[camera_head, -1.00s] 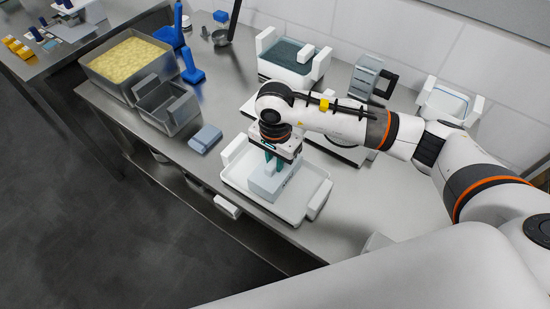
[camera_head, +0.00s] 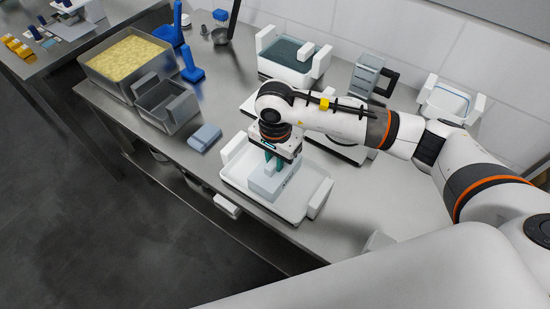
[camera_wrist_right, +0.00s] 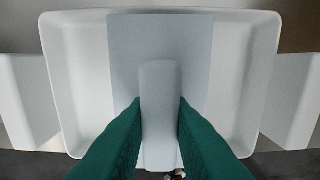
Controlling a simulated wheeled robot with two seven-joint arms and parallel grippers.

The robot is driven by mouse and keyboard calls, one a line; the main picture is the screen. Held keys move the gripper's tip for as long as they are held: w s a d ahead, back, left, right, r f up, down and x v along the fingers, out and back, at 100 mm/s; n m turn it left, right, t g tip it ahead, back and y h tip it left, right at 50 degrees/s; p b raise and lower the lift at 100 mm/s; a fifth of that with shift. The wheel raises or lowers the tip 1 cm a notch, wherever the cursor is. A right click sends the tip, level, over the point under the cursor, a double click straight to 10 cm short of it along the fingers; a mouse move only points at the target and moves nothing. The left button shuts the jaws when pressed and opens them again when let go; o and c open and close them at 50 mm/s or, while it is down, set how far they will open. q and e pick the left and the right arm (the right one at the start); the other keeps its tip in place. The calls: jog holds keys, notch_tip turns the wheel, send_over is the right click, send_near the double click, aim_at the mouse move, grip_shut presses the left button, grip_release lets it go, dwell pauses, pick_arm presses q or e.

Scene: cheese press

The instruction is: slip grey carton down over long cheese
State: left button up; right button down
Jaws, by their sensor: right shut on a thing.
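The grey carton (camera_head: 263,187) stands upright in a shallow white tray (camera_head: 292,213) near the front edge of the steel table. My right gripper (camera_head: 276,163) comes down on it from above. In the right wrist view, its two green fingers (camera_wrist_right: 160,112) are shut on the pale raised grip (camera_wrist_right: 160,90) in the middle of the carton's top (camera_wrist_right: 125,60). I cannot see the long cheese; the carton, gripper and arm hide part of the tray. I cannot tell whether the carton touches the tray floor. My left gripper is out of view.
Left of the tray lies a blue-grey block (camera_head: 205,138). Further back are a steel bin (camera_head: 168,105), a tub of yellow curd (camera_head: 128,62) and a blue brush (camera_head: 192,68). A white tub (camera_head: 290,55) and a grey press-like stand (camera_head: 366,76) are behind my arm.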

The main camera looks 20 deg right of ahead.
jog(key=shift+f, duration=0.25)
jog(key=c, duration=1.2)
grip_release()
jog(key=shift+r+p, duration=2.05)
jog(key=shift+r, duration=2.9)
